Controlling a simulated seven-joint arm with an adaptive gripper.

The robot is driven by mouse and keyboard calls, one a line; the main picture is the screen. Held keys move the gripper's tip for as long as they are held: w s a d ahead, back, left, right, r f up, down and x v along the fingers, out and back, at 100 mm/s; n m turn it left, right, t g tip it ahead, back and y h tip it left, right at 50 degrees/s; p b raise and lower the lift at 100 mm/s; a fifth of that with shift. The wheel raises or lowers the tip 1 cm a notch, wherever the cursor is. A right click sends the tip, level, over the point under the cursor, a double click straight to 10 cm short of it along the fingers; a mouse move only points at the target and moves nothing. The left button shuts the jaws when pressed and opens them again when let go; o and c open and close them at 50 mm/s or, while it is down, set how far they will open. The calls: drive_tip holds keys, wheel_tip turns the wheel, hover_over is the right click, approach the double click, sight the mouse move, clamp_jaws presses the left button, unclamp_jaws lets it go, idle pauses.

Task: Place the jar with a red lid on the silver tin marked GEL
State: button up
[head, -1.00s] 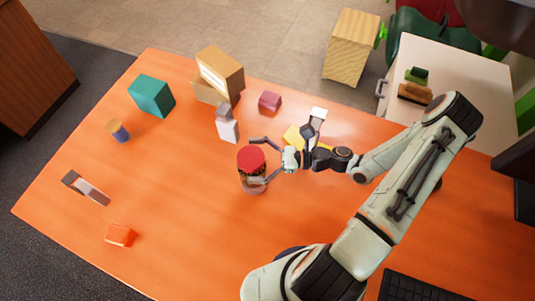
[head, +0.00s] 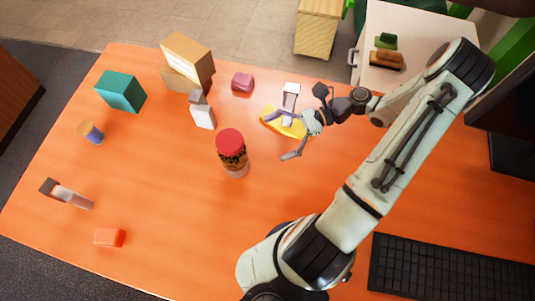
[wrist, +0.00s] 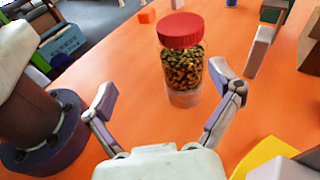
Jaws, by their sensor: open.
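The jar with a red lid (head: 231,148) stands upright left of my gripper in the head view, its clear body full of dark and yellow bits. It also shows ahead of my gripper in the wrist view (wrist: 183,62). My gripper (head: 291,134) is open and empty, apart from the jar. In the wrist view its fingers (wrist: 163,92) are spread in front of the jar.
A yellow thing (head: 285,122) with a pale block lies beside my gripper. A white block (head: 203,115), cardboard-coloured box (head: 186,62), pink block (head: 242,82) and teal box (head: 121,92) stand behind. The orange table is clear in front of the jar.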

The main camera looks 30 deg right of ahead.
drive_tip(key=s+a+r+n+g+h, duration=0.1)
drive_tip(key=s+a+r+n+h, duration=0.4)
drive_tip(key=n, duration=0.5)
drive_tip(key=s+a+r+n+g+h, duration=0.2)
drive_tip(key=s+a+r+n+h, duration=0.2)
drive_tip(key=r+n+h, duration=0.3)
drive_tip(key=s+n+h, duration=0.1)
drive_tip(key=n+h, duration=0.1)
drive_tip(key=n, duration=0.1)
drive_tip(key=shift+s+a, duration=0.2)
drive_tip(key=shift+a, duration=0.15)
